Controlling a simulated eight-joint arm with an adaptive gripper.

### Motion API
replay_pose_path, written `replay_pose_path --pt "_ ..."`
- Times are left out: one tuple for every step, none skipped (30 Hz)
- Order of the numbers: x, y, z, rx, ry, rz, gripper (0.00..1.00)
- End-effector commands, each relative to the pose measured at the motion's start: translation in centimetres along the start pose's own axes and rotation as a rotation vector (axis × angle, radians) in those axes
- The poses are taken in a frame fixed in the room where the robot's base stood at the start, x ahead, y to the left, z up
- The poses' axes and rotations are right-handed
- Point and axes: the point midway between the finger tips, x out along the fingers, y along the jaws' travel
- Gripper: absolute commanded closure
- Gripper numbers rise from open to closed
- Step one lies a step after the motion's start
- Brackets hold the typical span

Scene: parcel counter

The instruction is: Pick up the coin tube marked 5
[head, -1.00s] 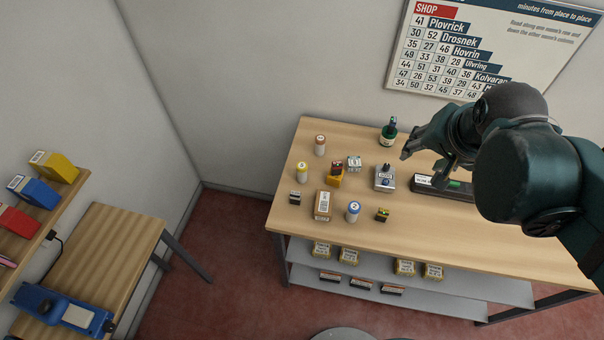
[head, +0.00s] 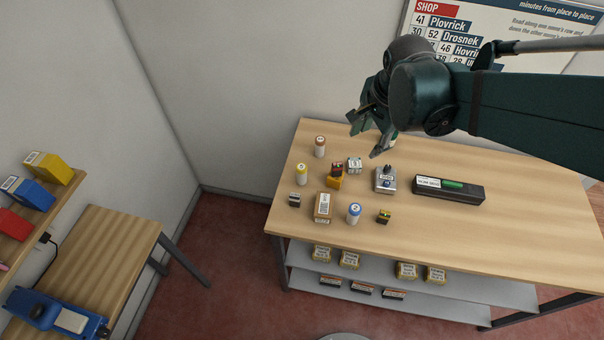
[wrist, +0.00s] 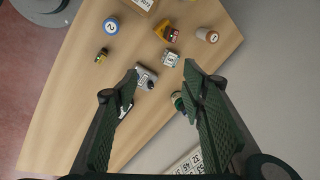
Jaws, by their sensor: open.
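Three coin tubes stand upright on the wooden counter (head: 450,220). One has a red-brown top (head: 320,146), one a yellow top (head: 301,174) and one a blue top (head: 354,213). The blue-topped tube shows a 2, also in the wrist view (wrist: 111,26). I cannot read the marks on the other two, so I cannot tell which is the 5. The red-brown tube also shows in the wrist view (wrist: 208,36). My gripper (head: 367,135) is open and empty, above the counter's back edge, right of the red-brown tube.
Near the tubes stand a grey stamping device (head: 385,181), a small carton (head: 323,207), an orange block (head: 335,182) and several small stamps. A black case (head: 448,190) lies to the right. A dark green bottle (wrist: 178,101) is close under my gripper. The counter's right part is clear.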

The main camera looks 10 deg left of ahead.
Motion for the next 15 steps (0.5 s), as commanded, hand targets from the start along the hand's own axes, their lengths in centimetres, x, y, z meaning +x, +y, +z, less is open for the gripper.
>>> replay_pose_path --pt "0.8 -0.7 0.5 0.023 -0.006 0.009 0.59" --pt "1.3 -1.1 0.8 0.041 -0.010 0.014 0.59" --pt "1.9 -1.5 1.1 0.065 -0.014 0.022 0.59" --pt "2.3 -1.8 1.4 0.084 -0.017 0.029 0.59" --pt "2.8 -2.1 1.6 0.102 -0.020 0.036 0.59" --pt "3.4 -2.6 2.1 0.126 -0.023 0.044 0.59" --pt "3.8 -2.9 2.4 0.143 -0.026 0.050 0.59" --pt "4.3 -3.2 2.7 0.161 -0.028 0.057 0.59" --pt "4.9 -3.6 3.0 0.185 -0.031 0.066 0.59" --pt "5.4 -3.9 3.4 0.203 -0.032 0.072 0.59" --pt "5.9 -4.2 3.7 0.222 -0.034 0.079 0.59" --pt "6.5 -4.6 4.2 0.245 -0.036 0.088 0.59" --pt "7.0 -4.8 4.5 0.263 -0.037 0.096 0.59" --pt "7.5 -5.2 4.8 0.281 -0.038 0.102 0.59" --pt "8.2 -5.5 5.3 0.304 -0.039 0.111 0.59"
